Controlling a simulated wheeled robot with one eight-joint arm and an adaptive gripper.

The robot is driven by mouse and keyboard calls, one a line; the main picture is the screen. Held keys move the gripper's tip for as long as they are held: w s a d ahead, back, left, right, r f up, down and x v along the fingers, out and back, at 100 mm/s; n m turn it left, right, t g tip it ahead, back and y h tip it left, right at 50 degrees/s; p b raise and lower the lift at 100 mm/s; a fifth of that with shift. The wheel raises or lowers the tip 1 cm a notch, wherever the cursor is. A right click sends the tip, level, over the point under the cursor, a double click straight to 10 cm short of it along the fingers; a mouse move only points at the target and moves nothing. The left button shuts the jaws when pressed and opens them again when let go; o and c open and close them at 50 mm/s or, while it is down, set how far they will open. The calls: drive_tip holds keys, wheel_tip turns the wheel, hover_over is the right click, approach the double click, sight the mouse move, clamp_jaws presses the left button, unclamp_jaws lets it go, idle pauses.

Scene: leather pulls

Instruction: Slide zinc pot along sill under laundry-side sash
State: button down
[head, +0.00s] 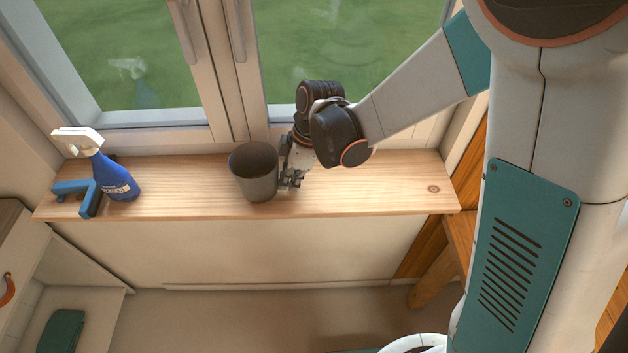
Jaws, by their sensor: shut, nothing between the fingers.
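A grey zinc pot (256,177) stands upright on the wooden sill (385,188), near the middle of its length. Its dark open mouth faces up. My gripper (288,180) is shut and empty at the pot's right side, low down near the sill. It looks to be touching or very close to the pot's wall; I cannot tell which. Two sashes stand behind the sill, a left sash (120,122) and a right sash (340,108), meeting just left of the pot.
A blue spray bottle (115,180) and a blue squeegee-like tool (75,187) sit at the sill's left end. The sill is bare between them and the pot, and right of my gripper. A cabinet with a leather pull (8,289) and an open compartment holding something green (64,331) is lower left.

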drive_tip(key=a+b, duration=0.1)
drive_tip(key=a, duration=1.8)
drive_tip(key=shift+w+a, duration=0.15)
